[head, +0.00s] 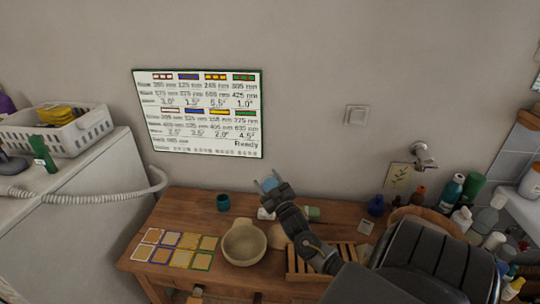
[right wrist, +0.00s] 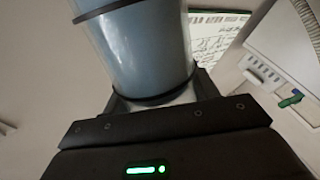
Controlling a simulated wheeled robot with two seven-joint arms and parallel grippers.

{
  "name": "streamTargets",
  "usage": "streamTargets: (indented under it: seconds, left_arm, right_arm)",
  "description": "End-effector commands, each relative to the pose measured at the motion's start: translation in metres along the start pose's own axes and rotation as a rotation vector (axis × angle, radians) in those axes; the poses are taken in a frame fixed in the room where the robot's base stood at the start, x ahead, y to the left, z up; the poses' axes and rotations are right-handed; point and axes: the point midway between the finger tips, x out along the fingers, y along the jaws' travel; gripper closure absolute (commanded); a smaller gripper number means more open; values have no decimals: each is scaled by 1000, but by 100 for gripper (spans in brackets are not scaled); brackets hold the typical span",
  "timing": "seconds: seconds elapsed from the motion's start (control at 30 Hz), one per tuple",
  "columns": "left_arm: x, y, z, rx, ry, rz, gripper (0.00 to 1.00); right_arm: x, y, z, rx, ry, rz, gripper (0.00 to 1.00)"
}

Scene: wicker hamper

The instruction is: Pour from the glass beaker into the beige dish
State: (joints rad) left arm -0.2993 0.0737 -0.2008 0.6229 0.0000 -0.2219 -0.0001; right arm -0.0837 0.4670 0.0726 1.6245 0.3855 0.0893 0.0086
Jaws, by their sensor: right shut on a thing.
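The beige dish (head: 244,250) sits on the wooden table, open side up, near the table's front. My right gripper (head: 273,189) reaches in from the right and is shut on the glass beaker (head: 268,183), which shows as a small bluish shape at its tip. In the picture the gripper is above and right of the dish. In the right wrist view the beaker (right wrist: 145,45) is a large blue-grey cylinder with dark bands, between the fingers (right wrist: 155,98). Its mouth and its contents cannot be made out. My left gripper is out of view.
A teal cup (head: 223,203) stands behind the dish. Several coloured-edge cards (head: 172,250) lie left of it. A slatted wooden rack (head: 300,262) lies to its right, partly behind my arm. Several bottles (head: 452,190) crowd the right side. A framed chart (head: 198,112) hangs on the wall.

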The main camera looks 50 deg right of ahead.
Motion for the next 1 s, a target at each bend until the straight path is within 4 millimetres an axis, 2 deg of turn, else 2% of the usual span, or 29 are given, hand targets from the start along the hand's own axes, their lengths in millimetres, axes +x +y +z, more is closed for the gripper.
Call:
streamTargets:
  seconds: [0.13, 0.37, 1.0]
  left_arm:
    - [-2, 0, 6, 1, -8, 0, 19]
    - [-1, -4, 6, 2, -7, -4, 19]
    - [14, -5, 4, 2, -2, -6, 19]
  right_arm:
    - [4, 12, 1, -15, 4, 9, 68]
    - [2, 8, 1, -17, 6, 9, 68]
    - [-32, -53, -15, -84, 44, 7, 68]
